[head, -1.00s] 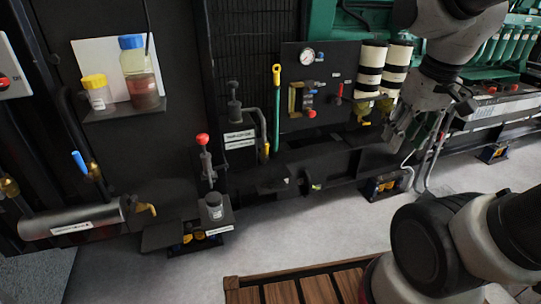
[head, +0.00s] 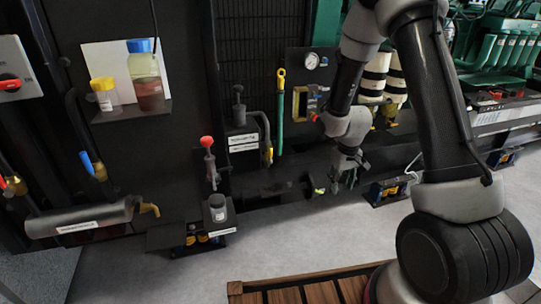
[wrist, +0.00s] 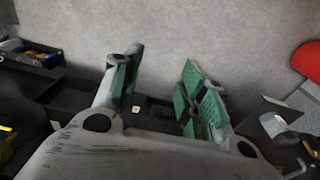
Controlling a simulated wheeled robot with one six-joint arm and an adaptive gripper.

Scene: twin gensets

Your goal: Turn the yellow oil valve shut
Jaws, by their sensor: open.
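Several small yellow fittings show in the head view, and I cannot tell for sure which is the oil valve. My gripper, with green finger pads, also shows in the wrist view (wrist: 160,98). Its fingers are apart with nothing between them. It hangs low, apart from the yellow fittings.
A red-topped hand pump (head: 207,160) and a shelf with oil bottles (head: 146,80) stand at the left. A wooden pallet (head: 305,287) lies in front. Black-and-white filters (head: 373,75) are behind my arm. Grey floor is clear before the skid.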

